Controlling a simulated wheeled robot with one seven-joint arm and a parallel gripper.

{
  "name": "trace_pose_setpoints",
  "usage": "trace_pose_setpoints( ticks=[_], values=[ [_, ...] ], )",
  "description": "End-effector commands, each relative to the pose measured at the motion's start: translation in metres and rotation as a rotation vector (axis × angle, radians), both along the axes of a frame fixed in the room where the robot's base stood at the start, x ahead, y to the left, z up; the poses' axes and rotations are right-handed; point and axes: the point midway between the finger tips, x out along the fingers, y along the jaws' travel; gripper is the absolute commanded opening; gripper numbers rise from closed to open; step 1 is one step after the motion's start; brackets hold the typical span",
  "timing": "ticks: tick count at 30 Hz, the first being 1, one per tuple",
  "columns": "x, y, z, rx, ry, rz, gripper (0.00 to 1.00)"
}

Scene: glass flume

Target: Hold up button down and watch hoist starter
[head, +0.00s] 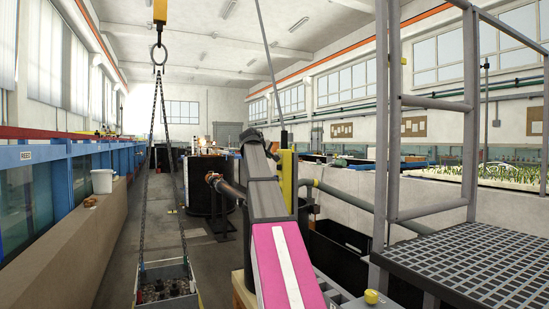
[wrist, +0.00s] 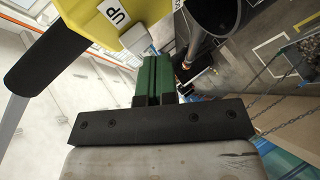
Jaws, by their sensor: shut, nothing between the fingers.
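A yellow pendant (wrist: 75,28) with a white "UP" label (wrist: 115,12) fills the upper left of the wrist view. It also shows in the head view as a narrow yellow body (head: 288,182), partly behind my arm. A pale grey block (wrist: 134,38), possibly the up button, sits below the label. My gripper (wrist: 154,60) has green fingers, shut and empty, with their tips close to this block. I cannot tell whether they touch it or press it. In the head view my arm hides the fingertips. I cannot pick out the hoist starter.
A yellow hoist hook (head: 160,12) carries a ring (head: 159,54) and chains down to a loaded crate (head: 142,291) at lower left. A grey railing (head: 388,140) and grated platform (head: 470,262) stand at right. A blue-framed glass flume (head: 60,150) runs along the left.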

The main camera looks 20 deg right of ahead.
Motion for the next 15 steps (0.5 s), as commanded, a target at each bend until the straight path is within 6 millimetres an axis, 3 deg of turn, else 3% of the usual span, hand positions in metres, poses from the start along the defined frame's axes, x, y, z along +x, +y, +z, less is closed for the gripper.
trace_pose_setpoints(
  ticks=[15],
  values=[
    [-0.0002, 0.0085, 0.0000, 0.001, -0.001, 0.000, 0.00]
  ],
)
